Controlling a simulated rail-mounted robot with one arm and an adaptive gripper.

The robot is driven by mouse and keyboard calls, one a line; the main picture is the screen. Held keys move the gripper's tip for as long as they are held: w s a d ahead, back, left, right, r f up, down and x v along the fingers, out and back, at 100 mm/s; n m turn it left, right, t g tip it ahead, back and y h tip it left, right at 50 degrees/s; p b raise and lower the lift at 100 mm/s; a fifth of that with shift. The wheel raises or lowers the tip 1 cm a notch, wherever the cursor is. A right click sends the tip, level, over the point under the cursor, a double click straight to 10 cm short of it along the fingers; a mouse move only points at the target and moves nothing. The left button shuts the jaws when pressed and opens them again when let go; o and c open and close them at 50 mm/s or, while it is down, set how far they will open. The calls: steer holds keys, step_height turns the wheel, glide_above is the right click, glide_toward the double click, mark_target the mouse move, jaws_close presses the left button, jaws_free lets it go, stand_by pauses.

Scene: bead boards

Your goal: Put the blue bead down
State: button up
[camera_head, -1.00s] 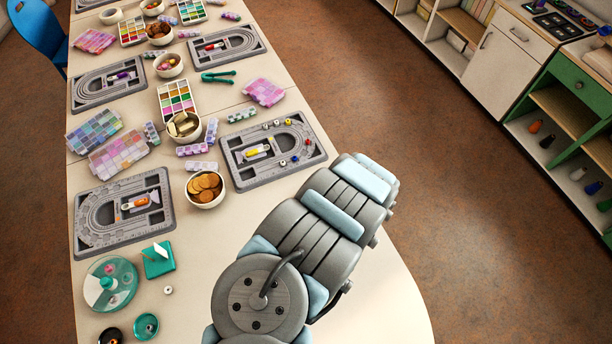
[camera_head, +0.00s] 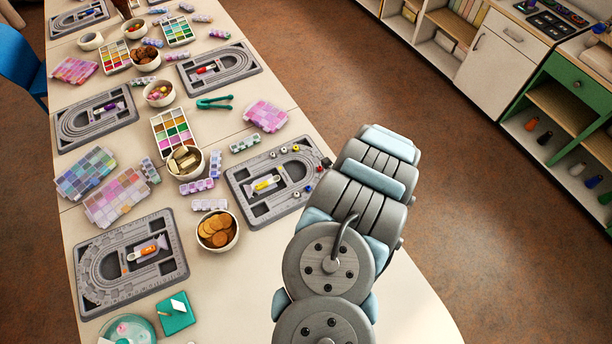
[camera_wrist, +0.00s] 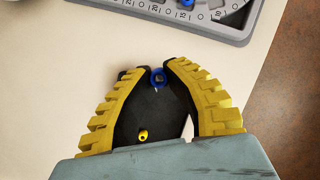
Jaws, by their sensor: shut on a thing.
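In the wrist view, my gripper (camera_wrist: 161,76) has its two yellow-backed fingers closed at the tips on a small blue bead (camera_wrist: 158,79). The bead is over the pale table top, just short of the grey bead board (camera_wrist: 228,30). In the head view that grey board (camera_head: 235,187) lies beside my arm, with a yellow-marked piece and several small beads on it. My arm hides the gripper and the held bead there. Another blue bead (camera_wrist: 187,3) lies on the board at the top of the wrist view.
A small yellow thing (camera_wrist: 143,135) shows between my fingers; I cannot tell what it rests on. A bowl of orange-brown discs (camera_head: 218,246) stands left of the board. Other boards, palettes and bowls crowd the table. The near right table top (camera_head: 410,300) is bare.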

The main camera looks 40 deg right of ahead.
steer(key=w+d+f+b, duration=0.1)
steer(key=w+f+b, duration=0.1)
steer(key=b, duration=1.6)
glide_above(315, 180)
steer(key=s, duration=0.2)
steer(key=f, duration=0.7)
steer(key=shift+s+a+f, duration=0.15)
steer(key=shift+s, duration=0.05)
steer(key=shift+w+d+f, duration=0.1)
steer(key=shift+w+d, duration=0.1)
steer(key=shift+w, duration=0.15)
steer(key=shift+w+d+f+b, duration=0.1)
steer(key=shift+w+f+b, duration=0.1)
steer(key=shift+f+b, duration=1.1)
steer(key=shift+f, duration=0.45)
